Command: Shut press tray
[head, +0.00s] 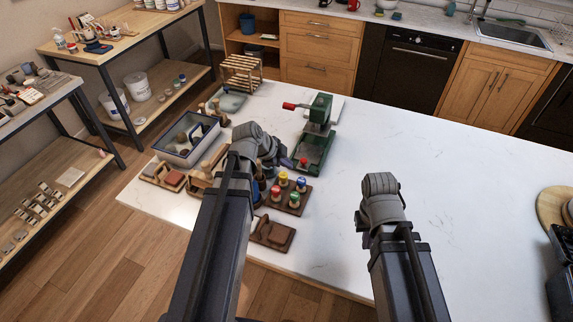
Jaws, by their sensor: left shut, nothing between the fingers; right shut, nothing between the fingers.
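The press (321,112) is dark green with a red-tipped lever and stands upright on the white worktop. Its green tray (309,157) sticks out from the base towards the front, with a small red knob near its front end. My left gripper (283,158) is shut and empty, close to the left side of the tray's front end. I cannot tell whether it touches the tray. My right gripper (380,187) is to the right of the press, over bare worktop and well apart from it. Its fingers are mostly hidden behind its own wrist.
A wooden holder with coloured knobs (289,195) stands just in front of the tray. A grey tub (187,138), wooden tool blocks (163,176) and a slatted rack (241,73) are on the left.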

